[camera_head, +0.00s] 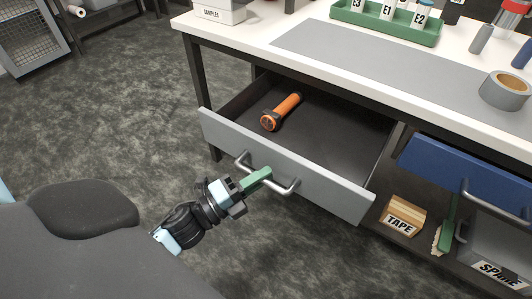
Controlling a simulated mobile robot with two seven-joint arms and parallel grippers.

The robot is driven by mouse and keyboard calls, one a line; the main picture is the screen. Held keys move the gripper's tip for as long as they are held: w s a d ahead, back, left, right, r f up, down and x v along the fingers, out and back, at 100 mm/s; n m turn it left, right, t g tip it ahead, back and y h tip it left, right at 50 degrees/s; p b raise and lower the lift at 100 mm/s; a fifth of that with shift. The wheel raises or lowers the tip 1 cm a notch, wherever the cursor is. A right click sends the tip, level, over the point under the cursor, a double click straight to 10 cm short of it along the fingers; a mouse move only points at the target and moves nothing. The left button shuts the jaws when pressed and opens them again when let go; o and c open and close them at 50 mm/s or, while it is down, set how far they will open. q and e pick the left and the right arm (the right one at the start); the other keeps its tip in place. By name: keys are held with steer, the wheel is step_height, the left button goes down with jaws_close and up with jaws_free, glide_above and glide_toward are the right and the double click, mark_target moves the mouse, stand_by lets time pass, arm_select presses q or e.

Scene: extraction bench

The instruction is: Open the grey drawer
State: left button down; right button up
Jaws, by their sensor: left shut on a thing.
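The grey drawer (225,133) under the bench is pulled well out, and its dark inside shows. An orange flashlight (285,108) lies in it, near the left side. The drawer has a metal bar handle (286,189) on its front. My left gripper (262,177) reaches in from the lower left and is shut on the handle near its middle. Its green fingers cover part of the bar. My right gripper is not in view.
A blue drawer (468,172) with its own handle is to the right. Below it are a TAPE box (402,215), a green-handled brush (447,228) and a grey SPARE bin (500,250). The benchtop (270,28) holds a green rack (385,27) and a tape roll (506,90).

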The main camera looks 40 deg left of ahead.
arm_select(q)
steer(key=shift+s, duration=1.05)
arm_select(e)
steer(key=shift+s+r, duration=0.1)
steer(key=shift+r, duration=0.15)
arm_select(q)
steer(key=c, duration=1.4)
jaws_free()
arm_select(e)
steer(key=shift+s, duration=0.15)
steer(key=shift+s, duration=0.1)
